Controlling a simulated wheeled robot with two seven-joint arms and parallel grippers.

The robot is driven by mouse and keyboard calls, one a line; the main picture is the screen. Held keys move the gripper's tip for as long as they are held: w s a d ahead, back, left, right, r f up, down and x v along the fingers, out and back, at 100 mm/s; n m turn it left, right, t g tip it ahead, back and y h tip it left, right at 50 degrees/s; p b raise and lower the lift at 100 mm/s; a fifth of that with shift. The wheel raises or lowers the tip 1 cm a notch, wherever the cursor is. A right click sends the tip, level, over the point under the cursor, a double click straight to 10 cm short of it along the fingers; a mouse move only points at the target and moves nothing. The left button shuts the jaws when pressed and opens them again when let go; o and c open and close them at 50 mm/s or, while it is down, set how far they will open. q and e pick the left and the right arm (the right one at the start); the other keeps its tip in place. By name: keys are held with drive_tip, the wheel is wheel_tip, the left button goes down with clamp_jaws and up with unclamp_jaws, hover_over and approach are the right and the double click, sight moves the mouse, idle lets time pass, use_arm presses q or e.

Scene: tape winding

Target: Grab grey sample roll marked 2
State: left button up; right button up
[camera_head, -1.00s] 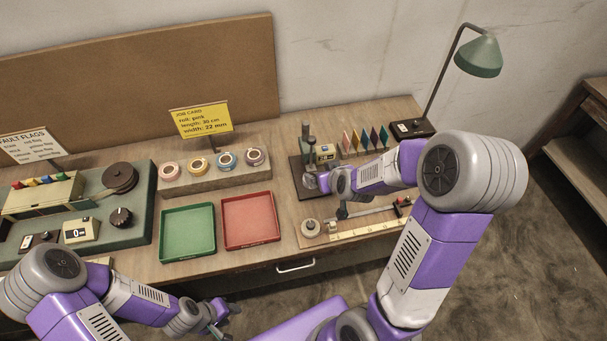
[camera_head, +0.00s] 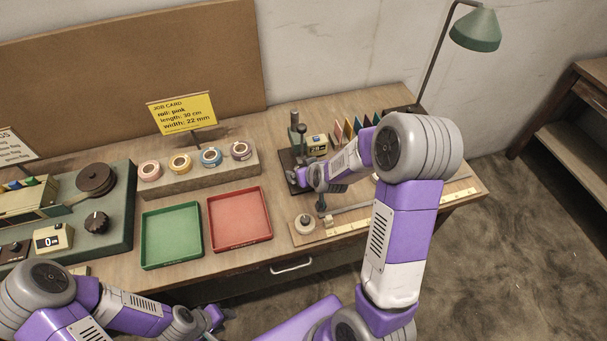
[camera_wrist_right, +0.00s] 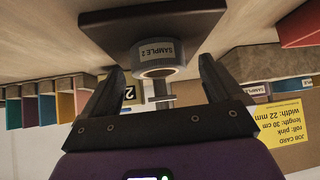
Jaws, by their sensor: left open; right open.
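The grey sample roll (camera_wrist_right: 164,58), labelled "SAMPLE 2", shows in the right wrist view on a dark base plate (camera_wrist_right: 150,22). My right gripper (camera_wrist_right: 160,78) is open, with one finger on each side of the roll's near part; contact cannot be told. In the head view my right gripper (camera_head: 301,181) is at the dark stand (camera_head: 286,163) and hides the roll. My left gripper (camera_head: 224,316) is low at the front, away from the stand; its fingers are small there.
Green (camera_head: 171,236) and red (camera_head: 239,218) trays lie left of the stand. Several coloured rolls sit on a block (camera_head: 205,180).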

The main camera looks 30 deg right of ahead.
drive_tip(key=shift+w, duration=0.1)
drive_tip(key=c, duration=1.2)
